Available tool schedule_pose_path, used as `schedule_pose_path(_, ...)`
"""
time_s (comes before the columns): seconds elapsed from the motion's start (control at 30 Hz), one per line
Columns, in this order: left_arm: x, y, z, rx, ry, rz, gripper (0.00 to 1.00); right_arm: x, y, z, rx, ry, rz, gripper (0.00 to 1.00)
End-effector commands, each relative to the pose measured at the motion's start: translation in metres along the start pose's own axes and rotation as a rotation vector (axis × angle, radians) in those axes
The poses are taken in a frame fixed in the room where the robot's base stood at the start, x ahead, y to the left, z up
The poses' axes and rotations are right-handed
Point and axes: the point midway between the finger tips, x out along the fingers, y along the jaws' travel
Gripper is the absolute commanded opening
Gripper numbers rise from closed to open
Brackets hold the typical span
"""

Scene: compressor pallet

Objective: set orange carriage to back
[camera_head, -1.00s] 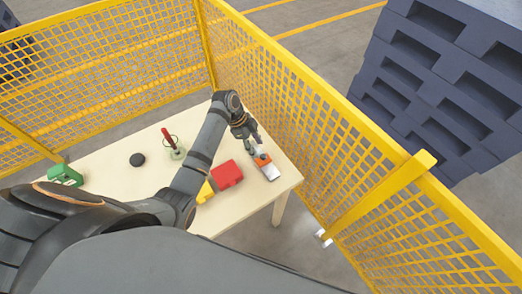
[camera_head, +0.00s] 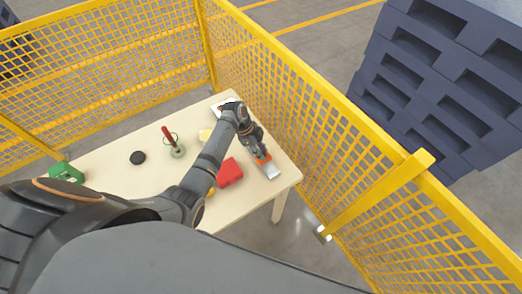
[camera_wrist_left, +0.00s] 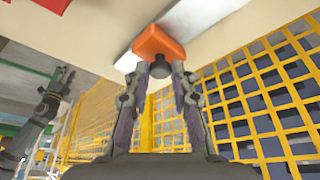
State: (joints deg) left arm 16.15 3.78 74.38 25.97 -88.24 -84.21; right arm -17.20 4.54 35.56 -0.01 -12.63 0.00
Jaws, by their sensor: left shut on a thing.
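The orange carriage (camera_head: 263,158) sits on a flat silver rail (camera_head: 271,172) near the right end of the table. In the left wrist view the orange carriage (camera_wrist_left: 158,40) has a dark round knob (camera_wrist_left: 160,69) on its near side. My left gripper (camera_head: 259,151) is shut on the carriage at this knob, with a finger on each side of it. The silver rail (camera_wrist_left: 200,22) runs on both sides of the carriage. A dark arm, probably my right one, shows small at the left of the wrist view; its gripper is unclear.
A red block (camera_head: 229,172) lies just left of the rail. Yellow mesh fence (camera_head: 330,140) runs close behind the table.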

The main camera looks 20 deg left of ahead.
Motion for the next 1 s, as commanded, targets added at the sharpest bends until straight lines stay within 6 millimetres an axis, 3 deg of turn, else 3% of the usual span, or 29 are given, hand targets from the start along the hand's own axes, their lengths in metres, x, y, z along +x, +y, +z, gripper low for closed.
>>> schedule_pose_path(0.3, 0.000, -0.003, 0.002, 0.001, 0.000, -0.001, 0.00, 0.002, 0.000, 0.000, 0.000, 0.000, 0.000, 0.40)
schedule_pose_path(0.7, -0.018, -0.061, 0.056, 0.002, -0.001, -0.004, 0.00, 0.052, -0.004, 0.005, 0.000, 0.000, 0.000, 0.40)
schedule_pose_path(1.0, -0.027, -0.068, 0.061, 0.001, 0.000, -0.004, 0.00, 0.053, -0.004, 0.005, 0.000, 0.000, 0.000, 0.40)
